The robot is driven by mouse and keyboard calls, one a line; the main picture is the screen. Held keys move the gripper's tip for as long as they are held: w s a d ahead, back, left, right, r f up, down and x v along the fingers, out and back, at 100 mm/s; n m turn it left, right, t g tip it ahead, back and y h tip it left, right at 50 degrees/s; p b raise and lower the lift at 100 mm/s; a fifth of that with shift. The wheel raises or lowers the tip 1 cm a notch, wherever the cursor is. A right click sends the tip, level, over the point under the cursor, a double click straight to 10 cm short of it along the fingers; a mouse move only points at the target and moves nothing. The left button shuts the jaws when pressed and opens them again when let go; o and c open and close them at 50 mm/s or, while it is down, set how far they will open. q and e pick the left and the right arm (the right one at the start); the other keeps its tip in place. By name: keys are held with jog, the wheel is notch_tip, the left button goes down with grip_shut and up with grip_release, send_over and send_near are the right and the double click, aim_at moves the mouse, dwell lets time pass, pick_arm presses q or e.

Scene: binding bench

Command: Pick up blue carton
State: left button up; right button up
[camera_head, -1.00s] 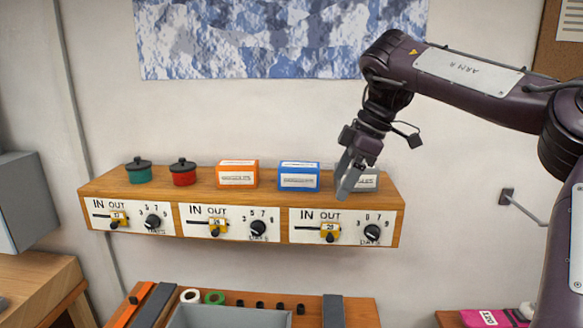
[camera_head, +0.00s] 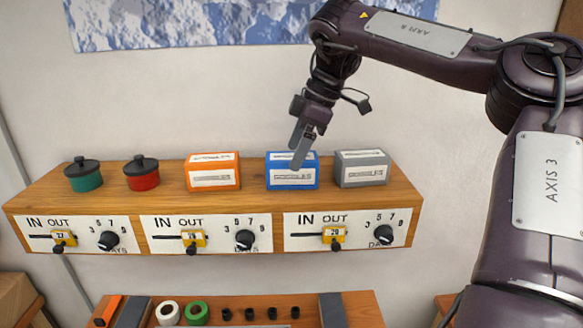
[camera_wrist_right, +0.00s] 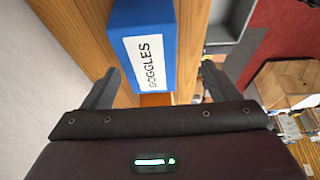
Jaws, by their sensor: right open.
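The blue carton (camera_head: 292,181) stands on the wooden shelf between the orange carton and the grey carton, with a white label reading GOGGLES. My right gripper (camera_head: 300,150) is above and partly in front of it in the head view, its fingers pointing down and covering part of its top. In the right wrist view the blue carton (camera_wrist_right: 141,47) lies ahead, between the lines of the two fingers. My right gripper (camera_wrist_right: 157,85) is open there, with nothing between its fingertips. My left gripper is not in view.
On the shelf (camera_head: 130,215) stand a teal pot (camera_head: 83,176), a red pot (camera_head: 142,175), an orange carton (camera_head: 213,173) and a grey carton (camera_head: 362,169). Narrow gaps separate the cartons. Sliders and knobs line the shelf front. A lower bench (camera_head: 355,310) holds tape rolls and small black pieces.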

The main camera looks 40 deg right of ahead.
jog(key=shift+p+x, duration=0.8)
jog(key=shift+x, duration=0.4)
jog(key=shift+w+d+f, duration=0.2)
jog(key=shift+w+f, duration=0.35)
jog(key=shift+f, duration=0.35)
jog(key=shift+w+f+p, duration=0.3)
jog(key=shift+w+f, duration=0.05)
jog(key=shift+f, duration=0.4)
jog(key=shift+s+a+r, duration=0.1)
jog(key=shift+a, duration=0.05)
jog(key=shift+s+a, duration=0.1)
jog(key=shift+s, duration=0.05)
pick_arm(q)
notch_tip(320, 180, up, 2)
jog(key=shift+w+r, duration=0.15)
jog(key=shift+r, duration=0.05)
pick_arm(e)
jog(key=shift+f, duration=0.25)
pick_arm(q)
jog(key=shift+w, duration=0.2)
